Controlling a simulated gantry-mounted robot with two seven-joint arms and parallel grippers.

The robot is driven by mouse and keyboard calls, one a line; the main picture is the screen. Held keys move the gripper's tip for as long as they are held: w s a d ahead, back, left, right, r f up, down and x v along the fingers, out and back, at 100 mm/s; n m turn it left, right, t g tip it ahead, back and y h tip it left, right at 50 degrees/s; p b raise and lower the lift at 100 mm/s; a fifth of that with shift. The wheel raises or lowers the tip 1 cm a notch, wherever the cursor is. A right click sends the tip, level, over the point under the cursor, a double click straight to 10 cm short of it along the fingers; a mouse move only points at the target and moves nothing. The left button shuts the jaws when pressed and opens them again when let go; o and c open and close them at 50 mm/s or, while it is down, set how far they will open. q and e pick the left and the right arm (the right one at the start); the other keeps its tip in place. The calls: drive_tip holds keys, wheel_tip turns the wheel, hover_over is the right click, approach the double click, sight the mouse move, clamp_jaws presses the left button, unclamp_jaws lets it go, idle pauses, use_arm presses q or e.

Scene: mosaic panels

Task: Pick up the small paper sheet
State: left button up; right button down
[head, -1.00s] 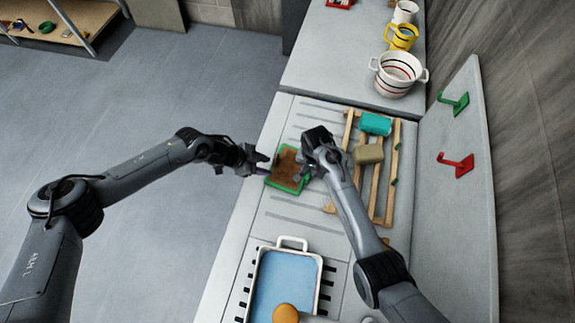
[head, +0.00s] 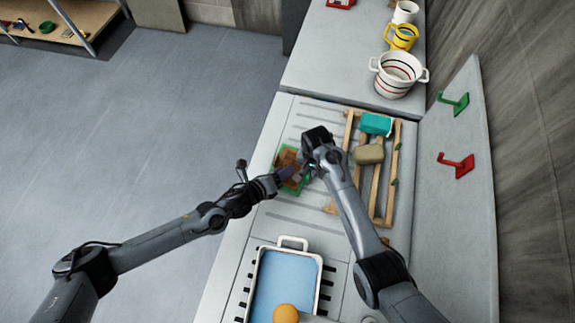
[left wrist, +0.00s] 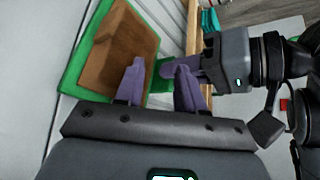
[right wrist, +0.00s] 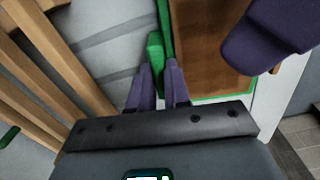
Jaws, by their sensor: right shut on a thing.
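No separate paper sheet can be made out for certain. A flat brown panel with a green border (head: 287,157) lies on the grey counter, partly hidden by both arms; its brown face and green rim show in the left wrist view (left wrist: 118,48). My right gripper (head: 304,174) is at the panel's right side, shut on a green edge piece (right wrist: 155,55) there. My left gripper (head: 287,172) is at the panel's near side; its purple fingers (left wrist: 158,83) are apart, with nothing clearly held between them.
A white tray with blue inside (head: 285,272) and an orange ball (head: 286,313) is nearer. A striped pot (head: 397,72) stands behind.

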sight(276, 159)
use_arm(q)
drive_tip(key=shift+s+a+m+t+y, duration=0.3)
drive_tip(key=shift+s+m+t, duration=0.1)
drive_tip(key=shift+m, duration=0.2)
drive_tip(key=a+m+t+y, duration=0.1)
drive_tip(key=s+a+m+y, duration=0.1)
drive_tip(key=a+m, duration=0.1)
drive_tip(key=shift+s+a+r+t, duration=0.1)
drive_tip(key=shift+a+t, duration=0.05)
drive_tip(key=shift+t, duration=0.25)
drive_tip(key=shift+s+a+m+y, duration=0.3)
drive_tip(key=shift+a+m+y, duration=0.3)
drive_tip(key=shift+a+m, duration=0.2)
drive_tip(key=shift+w, duration=0.2)
drive_tip(key=shift+a+x, duration=0.1)
drive_tip(key=shift+x, duration=2.75)
drive_tip(key=shift+a+x, duration=0.15)
drive_tip(key=shift+x, duration=2.7)
drive_tip(key=shift+w, duration=0.15)
drive_tip(key=shift+c, duration=0.4)
clamp_jaws()
